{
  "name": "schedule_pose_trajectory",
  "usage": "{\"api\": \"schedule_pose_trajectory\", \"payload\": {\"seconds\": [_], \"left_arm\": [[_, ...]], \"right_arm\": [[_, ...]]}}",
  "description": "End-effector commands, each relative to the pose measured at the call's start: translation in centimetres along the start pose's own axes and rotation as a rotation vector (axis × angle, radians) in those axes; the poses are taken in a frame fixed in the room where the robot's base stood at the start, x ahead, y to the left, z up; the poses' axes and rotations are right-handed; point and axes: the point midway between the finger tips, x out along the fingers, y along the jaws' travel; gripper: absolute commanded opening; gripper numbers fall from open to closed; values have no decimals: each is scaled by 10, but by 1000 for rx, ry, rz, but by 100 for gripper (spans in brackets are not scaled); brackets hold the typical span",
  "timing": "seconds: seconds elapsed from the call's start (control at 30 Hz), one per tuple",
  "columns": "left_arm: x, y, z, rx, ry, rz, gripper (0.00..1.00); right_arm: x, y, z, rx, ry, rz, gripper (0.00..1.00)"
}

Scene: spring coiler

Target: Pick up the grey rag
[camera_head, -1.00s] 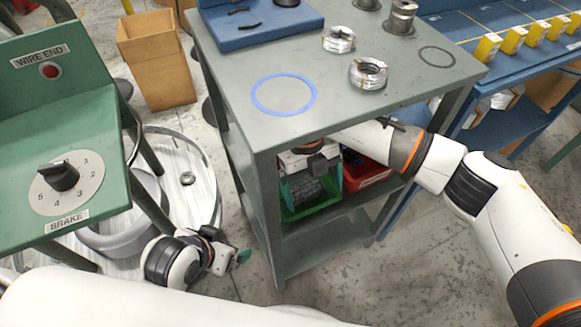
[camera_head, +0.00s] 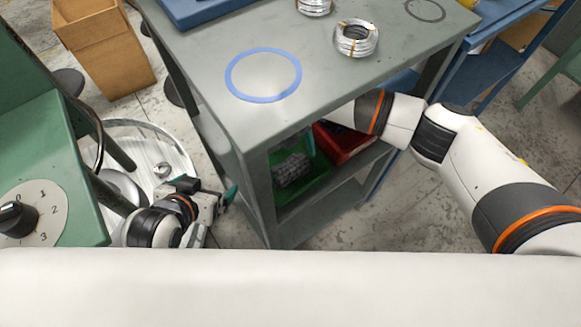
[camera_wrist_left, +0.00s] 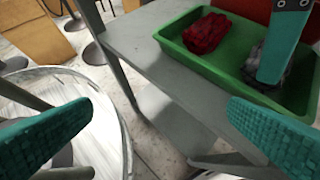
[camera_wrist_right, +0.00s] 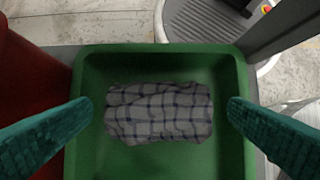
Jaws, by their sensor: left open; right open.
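The grey rag (camera_wrist_right: 158,112) has a dark check pattern and lies crumpled in a green bin (camera_wrist_right: 160,62) on the shelf under the table. It also shows in the head view (camera_head: 292,170), and partly behind a teal finger in the left wrist view (camera_wrist_left: 280,72). My right gripper (camera_wrist_right: 160,107) is open, its fingers on either side of the rag in view and apart from it. The tabletop hides most of it in the head view. My left gripper (camera_head: 230,196) is open and empty, left of the table; its spread fingers show in its wrist view (camera_wrist_left: 150,125).
A red rag (camera_wrist_left: 206,33) lies in the same green bin. A red bin (camera_head: 345,140) stands beside it. The grey tabletop (camera_head: 215,45) overhangs the shelf, with table legs around it. The green brake stand (camera_head: 40,150) is at left.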

Motion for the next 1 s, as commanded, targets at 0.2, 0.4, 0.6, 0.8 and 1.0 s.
{"api": "schedule_pose_trajectory", "payload": {"seconds": [0.2,0.4,0.6,0.8,1.0], "left_arm": [[4,-3,19,2,-106,-6,98],[3,-3,20,2,-111,-6,98],[3,-3,20,2,-110,-6,98],[3,-2,20,2,-110,-6,98],[3,-2,20,2,-108,-5,98]], "right_arm": [[22,1,0,1,0,0,98],[22,0,0,1,1,0,98],[22,0,0,1,1,0,69],[22,0,0,1,1,0,50],[21,0,0,0,1,0,50]]}}
